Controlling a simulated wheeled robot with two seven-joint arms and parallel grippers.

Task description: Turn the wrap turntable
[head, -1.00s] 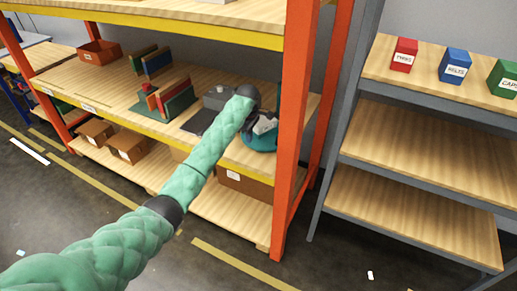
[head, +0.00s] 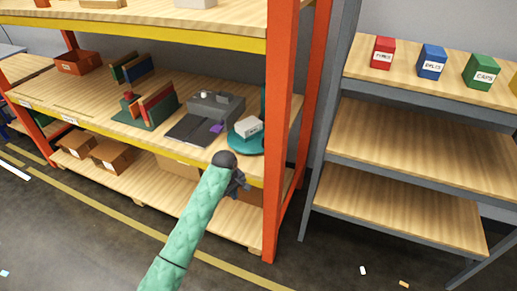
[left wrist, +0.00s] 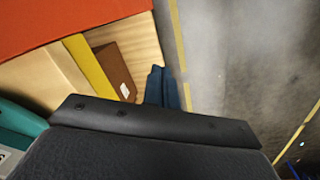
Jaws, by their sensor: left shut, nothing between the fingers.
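A teal edge that looks like the turntable shows at the left of the left wrist view (left wrist: 18,125). My left gripper (head: 241,184) is in front of and below the shelf's yellow edge, apart from the turntable. Its dark blue fingers (left wrist: 163,88) are together and empty in the left wrist view. My right gripper is not in view.
A grey machine (head: 215,105) with a dark flat bed stands just left of the turntable. The orange upright (head: 283,130) rises to the right. Cardboard boxes (head: 112,155) are on the lower shelf. The floor in front is mostly clear.

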